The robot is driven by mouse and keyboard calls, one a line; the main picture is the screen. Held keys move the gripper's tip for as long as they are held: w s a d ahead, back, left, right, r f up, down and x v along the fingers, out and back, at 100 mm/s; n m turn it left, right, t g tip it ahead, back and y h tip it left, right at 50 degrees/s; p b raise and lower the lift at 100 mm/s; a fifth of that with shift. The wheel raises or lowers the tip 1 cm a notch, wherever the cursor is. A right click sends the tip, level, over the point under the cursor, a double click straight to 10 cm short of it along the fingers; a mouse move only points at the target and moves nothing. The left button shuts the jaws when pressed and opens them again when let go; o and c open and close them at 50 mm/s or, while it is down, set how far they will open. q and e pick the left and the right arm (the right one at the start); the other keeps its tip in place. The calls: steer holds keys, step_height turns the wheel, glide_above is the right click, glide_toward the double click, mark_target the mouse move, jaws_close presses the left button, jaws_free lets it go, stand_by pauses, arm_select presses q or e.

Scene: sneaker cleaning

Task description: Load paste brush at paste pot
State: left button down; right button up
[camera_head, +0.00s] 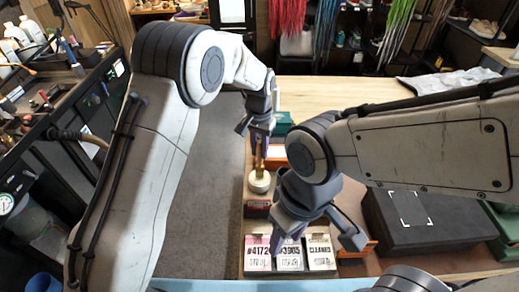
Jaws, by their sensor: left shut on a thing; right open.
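My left gripper (258,138) is shut on the paste brush (259,158), a slim tan tool held upright. The brush's lower end meets the small cream paste pot (260,184) from above; I cannot tell whether the bristles are in the paste. The pot stands near the table's left edge. My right gripper (318,244) is open and empty, above the white printed cards (289,256) at the table's front, to the right of and nearer than the pot.
The wooden table (330,93) has free room at its far side. A dark box (430,222) stands at the right, and a pale cloth (440,84) lies at the back right. A small dark red box (257,209) is just in front of the pot. Coloured laces (287,18) hang behind.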

mark_target(260, 141)
arm_select(q)
steer(key=shift+r+p, duration=2.2)
steer(key=shift+r, duration=0.9)
steer(key=shift+f, duration=0.1)
